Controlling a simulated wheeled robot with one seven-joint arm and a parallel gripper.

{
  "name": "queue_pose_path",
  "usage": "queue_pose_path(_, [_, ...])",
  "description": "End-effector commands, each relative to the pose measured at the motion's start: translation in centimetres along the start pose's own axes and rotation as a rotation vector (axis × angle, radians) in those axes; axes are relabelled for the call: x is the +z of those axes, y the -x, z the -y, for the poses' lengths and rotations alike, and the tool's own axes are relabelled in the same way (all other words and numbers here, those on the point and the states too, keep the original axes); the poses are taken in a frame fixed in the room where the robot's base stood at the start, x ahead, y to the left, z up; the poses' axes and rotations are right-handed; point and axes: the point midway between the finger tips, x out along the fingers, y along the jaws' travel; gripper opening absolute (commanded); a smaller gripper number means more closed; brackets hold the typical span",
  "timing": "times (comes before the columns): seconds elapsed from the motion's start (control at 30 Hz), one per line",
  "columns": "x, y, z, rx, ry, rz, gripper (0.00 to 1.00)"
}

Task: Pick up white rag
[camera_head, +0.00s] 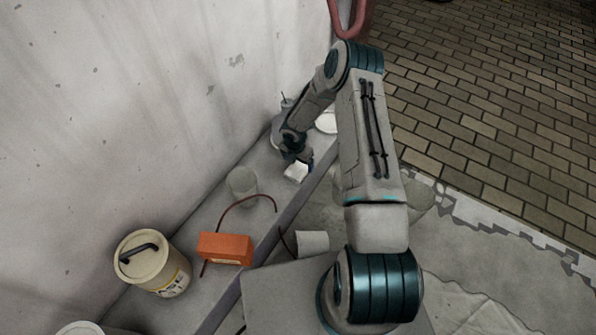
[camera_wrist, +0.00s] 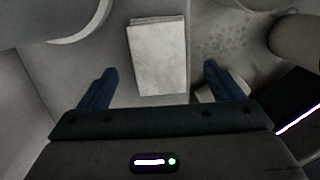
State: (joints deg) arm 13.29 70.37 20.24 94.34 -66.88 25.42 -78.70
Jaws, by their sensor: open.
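The white rag (camera_head: 297,172) is a small, pale, folded rectangle on the grey ledge beside the wall, close to my gripper (camera_head: 299,158). In the wrist view the white rag (camera_wrist: 157,58) lies flat ahead, upright in the picture and slightly tilted. The two blue fingers of my gripper (camera_wrist: 160,70) are wide apart, one on each side of the rag's lower end. The rag fits between them with room on both sides, and they do not visibly grip it. I cannot tell the height of the fingertips over the ledge.
A white round dish (camera_head: 327,122) lies just beyond the rag. A grey cup (camera_head: 241,181), an orange block (camera_head: 225,248) and a lidded pale bucket (camera_head: 150,266) stand nearer along the ledge. The wall (camera_head: 140,110) bounds the left.

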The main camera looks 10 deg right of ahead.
Motion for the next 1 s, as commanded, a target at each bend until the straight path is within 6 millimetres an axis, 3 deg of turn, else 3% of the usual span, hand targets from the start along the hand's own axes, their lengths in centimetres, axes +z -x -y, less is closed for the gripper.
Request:
queue_pose_path(0.3, [-0.4,-4.6,-0.2,-0.001,-0.001,-0.002,0.87])
queue_pose_path(0.53, [-0.3,-4.6,-0.2,0.000,-0.001,0.000,0.87])
queue_pose_path(0.57, [-0.3,-4.6,-0.2,0.000,-0.001,0.000,0.82])
queue_pose_path(0.7, [-0.3,-4.6,-0.2,0.000,-0.001,0.000,0.43])
queue_pose_path(0.73, [-0.3,-4.6,-0.2,0.000,-0.001,0.000,0.39])
queue_pose_path(1.0, [-0.3,-4.5,-0.2,0.000,-0.001,0.000,0.35])
